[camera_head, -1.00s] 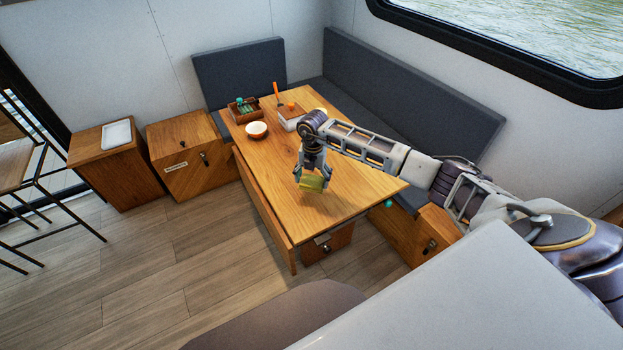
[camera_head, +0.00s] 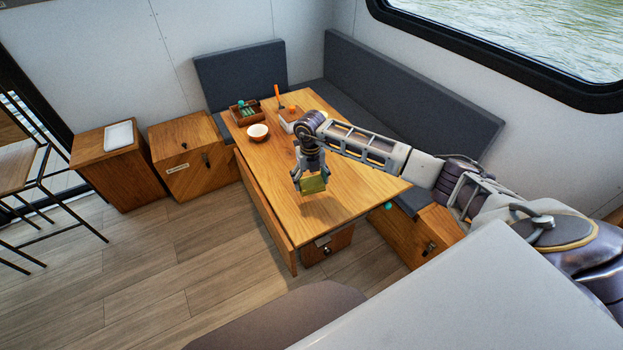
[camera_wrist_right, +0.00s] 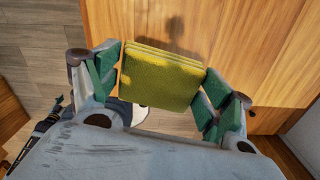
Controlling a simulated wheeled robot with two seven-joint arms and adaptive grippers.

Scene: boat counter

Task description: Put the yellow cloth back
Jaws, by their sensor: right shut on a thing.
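The yellow cloth (camera_head: 313,185) is a small folded square. My right gripper (camera_head: 311,183) is shut on it and holds it above the near part of the wooden table. In the right wrist view the cloth (camera_wrist_right: 162,76) sits between the two green-padded fingers of the gripper (camera_wrist_right: 160,85), with its folded layers showing along one edge. A shadow lies on the table below it. My left gripper is not in view.
The wooden table (camera_head: 356,190) holds a bowl (camera_head: 258,132), a wooden tray (camera_head: 243,112) and a light box (camera_head: 288,120) with orange items at its far end. A white tray (camera_head: 118,135) lies on a cabinet at left. The table's near end is clear.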

